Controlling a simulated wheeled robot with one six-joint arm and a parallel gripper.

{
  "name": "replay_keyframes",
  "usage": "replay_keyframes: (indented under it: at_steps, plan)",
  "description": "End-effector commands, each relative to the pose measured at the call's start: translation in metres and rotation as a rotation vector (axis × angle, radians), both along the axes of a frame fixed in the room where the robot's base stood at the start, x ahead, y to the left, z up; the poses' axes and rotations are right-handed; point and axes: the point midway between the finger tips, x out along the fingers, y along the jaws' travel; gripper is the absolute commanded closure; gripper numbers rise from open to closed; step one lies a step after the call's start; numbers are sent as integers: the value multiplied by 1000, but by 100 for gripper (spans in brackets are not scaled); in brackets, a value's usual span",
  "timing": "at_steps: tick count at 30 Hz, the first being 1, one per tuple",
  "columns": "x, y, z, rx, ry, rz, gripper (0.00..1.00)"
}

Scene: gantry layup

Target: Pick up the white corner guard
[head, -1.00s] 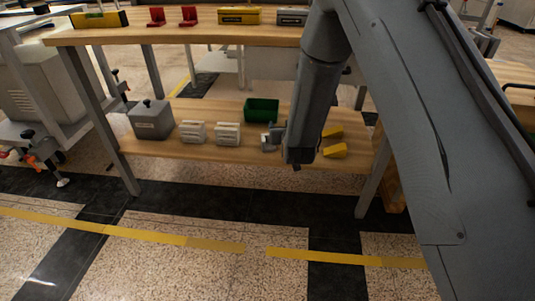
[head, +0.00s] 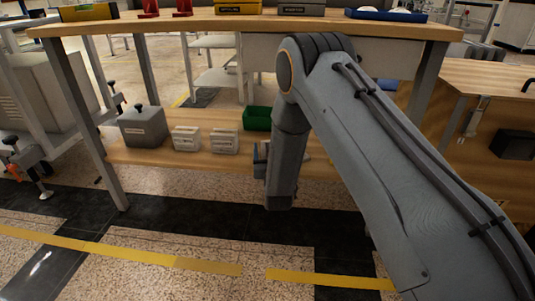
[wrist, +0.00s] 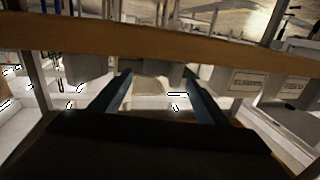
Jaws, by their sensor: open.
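I cannot make out a white corner guard for certain in either view. My gripper (wrist: 158,88) is open in the wrist view, with its two dark fingers apart and nothing clear between them. In the head view my gripper (head: 259,160) is partly hidden by my wrist, at the front of the lower shelf (head: 220,158). My arm covers the right part of that shelf. Small white pieces (head: 398,12) lie in a blue tray (head: 440,17) on the upper bench top; their shape is too small to tell.
On the lower shelf stand a grey box (head: 143,127), two pale ribbed blocks (head: 186,139) and a green bin (head: 257,118). The wooden bench top (head: 190,26) overhangs the shelf. A wooden cabinet (head: 490,140) stands at right. The floor in front is clear.

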Motion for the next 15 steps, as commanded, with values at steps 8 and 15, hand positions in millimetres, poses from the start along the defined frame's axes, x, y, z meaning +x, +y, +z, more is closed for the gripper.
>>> replay_keyframes:
  at_steps: [8,15]
  plan:
    - [33,5,-7,0,-2,-1,31]
    - [45,7,-5,-1,1,-1,31]
